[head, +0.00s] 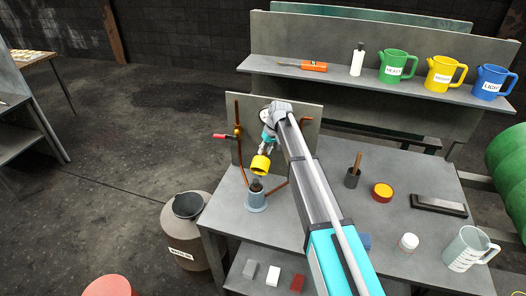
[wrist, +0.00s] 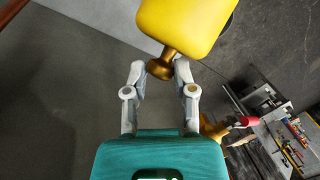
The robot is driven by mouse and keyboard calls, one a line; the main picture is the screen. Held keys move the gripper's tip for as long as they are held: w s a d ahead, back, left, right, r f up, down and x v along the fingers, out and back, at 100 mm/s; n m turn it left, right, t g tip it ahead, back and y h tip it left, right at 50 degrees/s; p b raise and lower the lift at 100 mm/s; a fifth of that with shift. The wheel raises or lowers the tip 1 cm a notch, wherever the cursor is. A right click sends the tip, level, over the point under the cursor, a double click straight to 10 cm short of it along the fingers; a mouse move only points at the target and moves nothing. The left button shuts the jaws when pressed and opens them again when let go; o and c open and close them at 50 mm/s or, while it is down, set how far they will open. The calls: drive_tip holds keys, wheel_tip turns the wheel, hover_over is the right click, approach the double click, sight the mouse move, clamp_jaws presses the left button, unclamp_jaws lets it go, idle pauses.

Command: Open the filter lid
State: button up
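The yellow filter lid (head: 261,165) hangs from my gripper (head: 267,147) in the head view, tilted, above the filter housing and apart from it. The housing is a blue-grey cup (head: 256,203) on the bench, with a dark round element (head: 256,186) showing at its top. In the wrist view the yellow lid (wrist: 188,22) fills the top, and its brass knob (wrist: 161,68) sits between the two fingers of my gripper (wrist: 160,72). The fingers are closed on the knob. The housing is not visible in the wrist view.
A grey upright panel (head: 305,105) with copper pipes and a red-handled valve (head: 223,136) stands behind the housing.

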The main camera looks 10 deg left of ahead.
drive_tip(key=o, duration=0.5)
drive_tip(key=shift+w, duration=0.1)
